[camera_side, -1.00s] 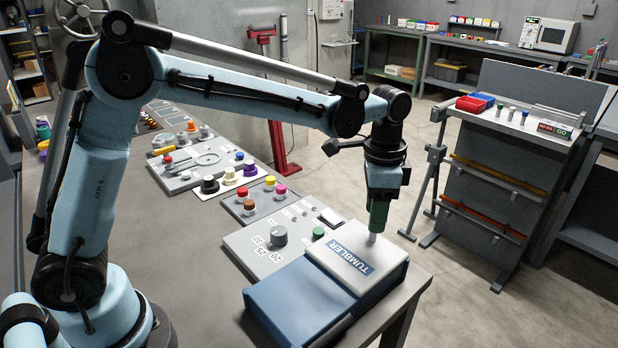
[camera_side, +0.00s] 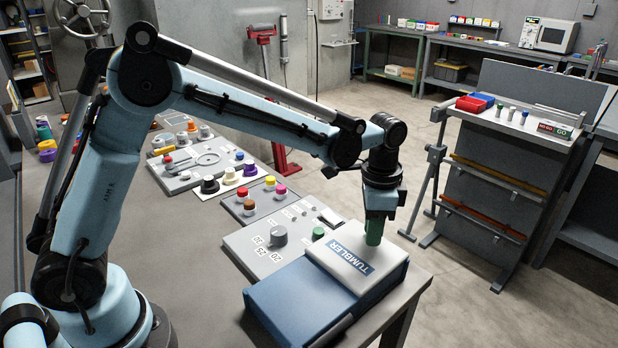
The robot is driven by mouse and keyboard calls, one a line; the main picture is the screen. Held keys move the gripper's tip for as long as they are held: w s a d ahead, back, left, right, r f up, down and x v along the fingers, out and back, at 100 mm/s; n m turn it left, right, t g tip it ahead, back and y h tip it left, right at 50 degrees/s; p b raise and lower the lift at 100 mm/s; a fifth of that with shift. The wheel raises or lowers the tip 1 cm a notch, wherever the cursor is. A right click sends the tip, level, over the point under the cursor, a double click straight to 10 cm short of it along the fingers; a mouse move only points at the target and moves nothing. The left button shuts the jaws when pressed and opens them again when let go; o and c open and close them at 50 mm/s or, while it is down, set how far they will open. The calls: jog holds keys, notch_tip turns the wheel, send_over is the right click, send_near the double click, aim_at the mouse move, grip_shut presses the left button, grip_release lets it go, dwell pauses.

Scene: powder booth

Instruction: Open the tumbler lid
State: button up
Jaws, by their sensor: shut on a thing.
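The tumbler (camera_side: 305,300) is a blue box at the front edge of the bench. Its pale grey lid (camera_side: 385,268) covers the rear part and carries a blue label reading TUMBLER. The lid lies flat and closed. My gripper (camera_side: 374,240) points down at the lid's far right edge, its green fingers low against it. It is shut on the small pale lid knob, which the fingers now hide.
Left of the tumbler is a grey panel (camera_side: 255,262) with a dial (camera_side: 277,235) and a green button (camera_side: 318,233). Further back are panels with coloured knobs (camera_side: 250,207). Right of the bench, a grey stand (camera_side: 500,185) stands apart across open floor.

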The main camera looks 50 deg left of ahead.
jog(key=shift+s, duration=0.1)
grip_shut()
jog(key=s, duration=1.2)
jog(key=o, duration=0.9)
grip_release()
jog(key=shift+r, duration=0.1)
notch_tip(320, 180, up, 12)
jog(key=shift+f, duration=0.1)
